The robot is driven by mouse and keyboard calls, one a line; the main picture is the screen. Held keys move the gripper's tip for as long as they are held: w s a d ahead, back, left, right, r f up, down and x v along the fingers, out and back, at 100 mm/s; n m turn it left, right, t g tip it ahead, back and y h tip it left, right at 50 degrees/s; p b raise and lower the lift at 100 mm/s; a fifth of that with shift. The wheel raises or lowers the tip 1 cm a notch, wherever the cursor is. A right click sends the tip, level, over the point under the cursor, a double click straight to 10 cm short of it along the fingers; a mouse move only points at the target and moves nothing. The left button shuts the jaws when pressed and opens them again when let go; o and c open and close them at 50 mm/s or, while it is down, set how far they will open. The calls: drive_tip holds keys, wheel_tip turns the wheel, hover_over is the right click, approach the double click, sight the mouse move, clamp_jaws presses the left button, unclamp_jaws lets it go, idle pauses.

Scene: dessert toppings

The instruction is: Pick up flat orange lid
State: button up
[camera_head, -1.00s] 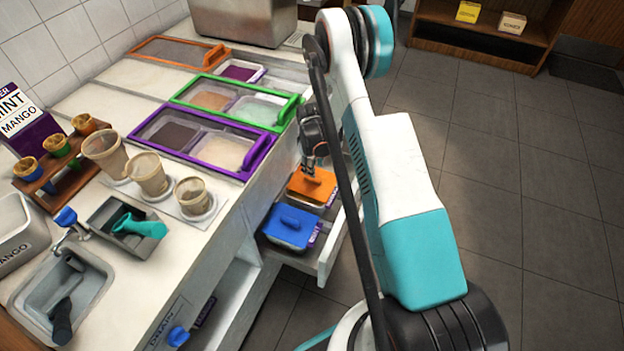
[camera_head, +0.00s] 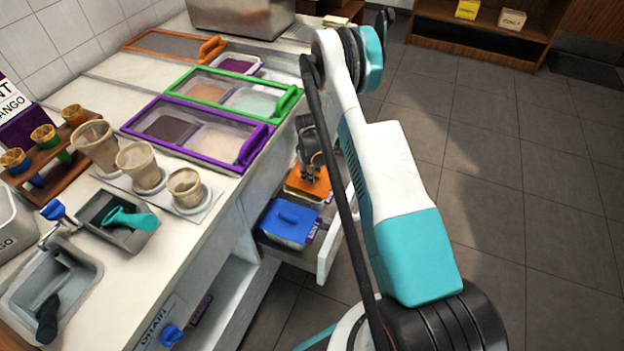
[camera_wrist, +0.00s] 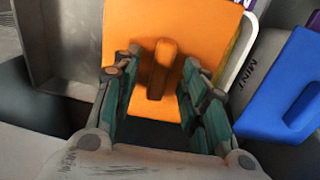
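The flat orange lid (camera_head: 309,183) lies on a container in the open drawer, behind the blue lid. In the wrist view the orange lid (camera_wrist: 187,30) fills the top middle, with its raised handle (camera_wrist: 162,68) standing up from it. My gripper (camera_wrist: 160,85) is open, with its green-padded fingers spread on the left and right sides of the handle. The handle's near end sits between the fingertips. I cannot tell whether either finger touches it. In the head view my gripper (camera_head: 308,172) is over the orange lid and partly hides it.
A blue lid (camera_head: 290,219) on a container labelled MINT sits beside the orange one; it also shows in the wrist view (camera_wrist: 290,95). The drawer wall (camera_wrist: 60,50) rises at the left there. The counter with its framed bins (camera_head: 200,130) stands left of the drawer.

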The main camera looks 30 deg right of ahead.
clamp_jaws()
drive_tip(key=shift+r, duration=0.1)
